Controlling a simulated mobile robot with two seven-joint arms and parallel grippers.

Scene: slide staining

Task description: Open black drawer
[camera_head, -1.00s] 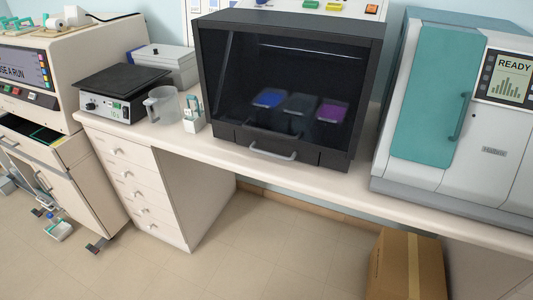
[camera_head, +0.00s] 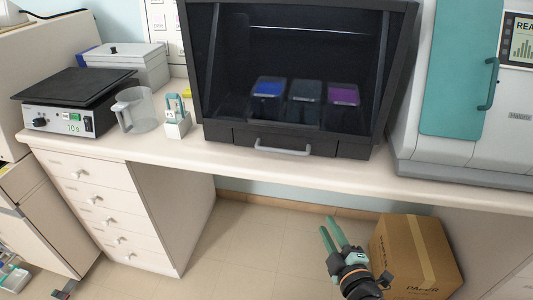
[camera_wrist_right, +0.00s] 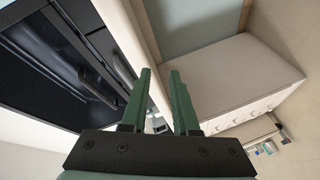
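The black drawer (camera_head: 237,137) is the low front panel of the black cabinet on the bench. Its grey bar handle (camera_head: 283,147) is at the middle, and the drawer looks closed. In the right wrist view the black cabinet (camera_wrist_right: 50,50) fills the upper left, with a handle (camera_wrist_right: 98,83) on its front. My right gripper (camera_head: 332,236) is below the bench edge, in front of and lower than the handle. Its two green fingers (camera_wrist_right: 160,80) are apart with nothing between them. My left gripper is not in view.
The white bench top (camera_head: 110,147) holds a hot plate (camera_head: 75,85), a clear beaker (camera_head: 135,110) and a small slide holder (camera_head: 176,122) left of the cabinet. A teal and white machine (camera_head: 460,90) stands at right. A cardboard box (camera_head: 415,255) is on the floor below.

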